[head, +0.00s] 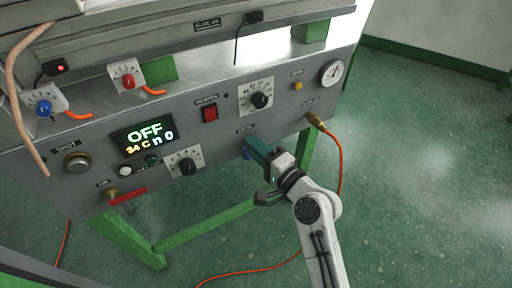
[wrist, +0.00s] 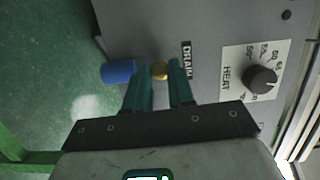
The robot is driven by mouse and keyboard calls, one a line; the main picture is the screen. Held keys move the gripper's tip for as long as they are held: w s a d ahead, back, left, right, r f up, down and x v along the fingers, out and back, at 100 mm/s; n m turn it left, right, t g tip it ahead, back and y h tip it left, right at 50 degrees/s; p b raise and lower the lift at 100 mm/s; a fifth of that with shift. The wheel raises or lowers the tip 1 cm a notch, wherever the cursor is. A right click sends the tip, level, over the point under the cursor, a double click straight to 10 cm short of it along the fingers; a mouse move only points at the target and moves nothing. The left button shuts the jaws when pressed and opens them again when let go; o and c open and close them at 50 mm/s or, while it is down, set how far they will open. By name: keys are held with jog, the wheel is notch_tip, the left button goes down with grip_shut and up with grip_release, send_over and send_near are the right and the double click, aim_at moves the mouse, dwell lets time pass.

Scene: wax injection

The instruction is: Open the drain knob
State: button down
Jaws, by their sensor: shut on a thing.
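The drain knob shows in the wrist view as a blue handle (wrist: 118,72) with a brass fitting (wrist: 160,70) beside it, below the panel's DRAIN label (wrist: 187,60). My gripper (wrist: 160,76) has its two green fingers on either side of the brass part, closed on the knob. The blue end sticks out to the left of the left finger. In the head view my gripper (head: 254,152) is at the lower edge of the grey panel, and only a bit of the blue handle (head: 247,156) shows under the fingers.
A HEAT dial (wrist: 260,79) sits near the knob on the panel. The head view also shows a red switch (head: 209,113), an OFF display (head: 144,134), a gauge (head: 331,73) and an orange hose (head: 341,160) to the right. Green table legs (head: 205,228) stand below; the floor at right is clear.

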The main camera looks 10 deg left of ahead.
jog(key=n+h+p, duration=0.1)
jog(key=n, duration=0.4)
jog(key=n+h+p, duration=0.2)
jog(key=n, duration=0.3)
jog(key=n+h+p, duration=0.1)
jog(key=n, duration=0.4)
jog(key=shift+s+a+r+t+h+p, duration=0.2)
jog(key=shift+t+h+p, duration=0.1)
dwell(0.5)
jog(key=c, duration=1)
grip_release()
